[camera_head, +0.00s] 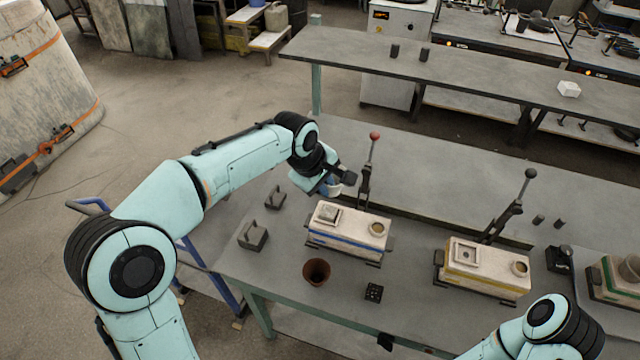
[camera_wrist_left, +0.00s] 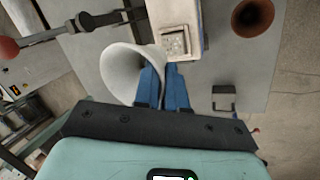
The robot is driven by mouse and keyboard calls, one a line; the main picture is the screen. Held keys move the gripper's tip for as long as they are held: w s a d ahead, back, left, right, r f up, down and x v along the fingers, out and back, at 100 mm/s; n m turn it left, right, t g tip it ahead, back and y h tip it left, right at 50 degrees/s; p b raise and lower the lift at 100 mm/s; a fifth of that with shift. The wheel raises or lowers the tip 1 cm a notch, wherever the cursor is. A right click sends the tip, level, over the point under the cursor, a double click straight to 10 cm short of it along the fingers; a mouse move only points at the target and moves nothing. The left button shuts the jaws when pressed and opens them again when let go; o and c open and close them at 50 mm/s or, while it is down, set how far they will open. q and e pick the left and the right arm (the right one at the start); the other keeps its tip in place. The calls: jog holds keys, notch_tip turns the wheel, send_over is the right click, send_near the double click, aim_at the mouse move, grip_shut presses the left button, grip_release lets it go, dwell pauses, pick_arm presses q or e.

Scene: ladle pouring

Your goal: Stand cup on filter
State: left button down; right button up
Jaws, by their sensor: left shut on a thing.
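My left gripper (camera_head: 330,187) is above the back left end of the blue-banded mould (camera_head: 345,243). It is shut on a white cup (camera_wrist_left: 118,72), whose wall sits at the blue fingers (camera_wrist_left: 165,88) in the wrist view. In the head view the cup is mostly hidden behind the gripper. The filter, a pale grainy square (camera_wrist_left: 175,43), lies in the square basin on the mould's top, just beyond the fingertips in the wrist view. The cup is beside the filter in that view; its height above the mould is unclear. My right gripper is out of view.
A brown pot (camera_head: 317,270) and a black block (camera_head: 374,292) stand in front of the mould. A red-knobbed lever (camera_head: 367,165) rises behind it. A yellow-banded mould (camera_head: 485,268) is to the right. Two grey blocks (camera_head: 253,236) are on the left.

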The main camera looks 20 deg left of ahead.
pick_arm(q)
jog(key=shift+w+a+r, duration=0.1)
jog(key=shift+w+a, duration=0.05)
jog(key=shift+a, duration=0.25)
notch_tip(320, 180, down, 6)
jog(key=b, duration=0.2)
jog(key=shift+r+b, duration=0.15)
jog(key=shift+b, duration=0.25)
jog(key=shift+f+b, duration=0.35)
jog(key=shift+f, duration=0.3)
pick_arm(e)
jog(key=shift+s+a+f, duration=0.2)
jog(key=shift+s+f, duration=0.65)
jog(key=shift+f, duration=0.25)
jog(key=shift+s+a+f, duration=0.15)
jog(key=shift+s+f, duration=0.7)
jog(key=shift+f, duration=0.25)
pick_arm(q)
jog(key=shift+f+b, duration=0.5)
jog(key=shift+f, duration=0.45)
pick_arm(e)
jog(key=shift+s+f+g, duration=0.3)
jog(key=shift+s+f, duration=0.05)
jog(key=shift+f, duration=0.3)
pick_arm(q)
jog(key=c, duration=1.1)
grip_release()
